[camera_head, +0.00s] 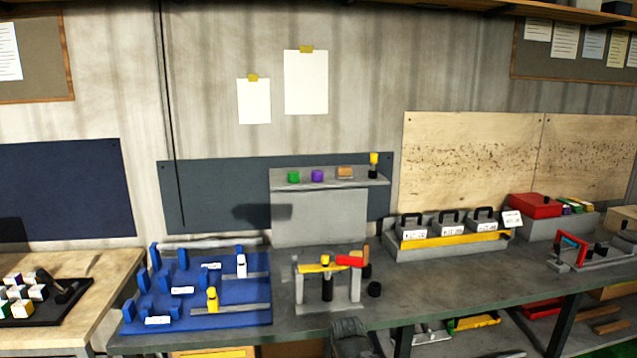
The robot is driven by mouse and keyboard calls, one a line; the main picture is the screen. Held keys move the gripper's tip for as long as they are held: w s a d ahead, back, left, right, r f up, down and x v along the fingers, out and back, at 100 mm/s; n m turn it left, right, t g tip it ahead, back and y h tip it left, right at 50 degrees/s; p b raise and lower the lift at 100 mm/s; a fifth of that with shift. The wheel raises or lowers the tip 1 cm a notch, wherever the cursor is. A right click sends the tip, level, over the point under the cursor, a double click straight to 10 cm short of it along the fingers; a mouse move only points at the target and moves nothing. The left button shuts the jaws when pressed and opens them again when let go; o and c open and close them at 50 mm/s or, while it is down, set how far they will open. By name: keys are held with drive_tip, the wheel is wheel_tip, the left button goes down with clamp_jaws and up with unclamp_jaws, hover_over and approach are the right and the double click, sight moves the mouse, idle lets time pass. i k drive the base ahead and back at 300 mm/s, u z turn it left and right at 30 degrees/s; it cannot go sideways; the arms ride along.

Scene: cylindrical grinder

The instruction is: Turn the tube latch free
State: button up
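No part is clearly marked as the tube latch. A grey stand (303,286) at the middle of the bench has two uprights. A yellow bar (318,268) and a red block (349,261) lie across its top, and a dark cylinder with a yellow band (327,285) is upright between the uprights. I cannot tell whether one of these is the latch. My gripper's fingers are not in view. A dark grey rounded shape at the bottom edge, in front of the bench, may be part of my arm.
A blue fixture board (235,318) with white and yellow pieces lies left of the stand. A small black cylinder (374,289) stands right of it. A shelf (330,183) with small coloured parts is behind. A grey tray (400,252) holds black-handled boxes.

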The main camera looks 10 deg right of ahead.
sight(341, 260)
drive_tip(key=z, duration=0.05)
drive_tip(key=k, duration=1.1)
drive_tip(key=z, duration=0.45)
drive_tip(key=i, duration=2.25)
drive_tip(key=u, duration=0.4)
drive_tip(key=k, duration=0.8)
drive_tip(key=u, duration=0.2)
drive_tip(key=i, duration=0.8)
drive_tip(key=z, duration=0.1)
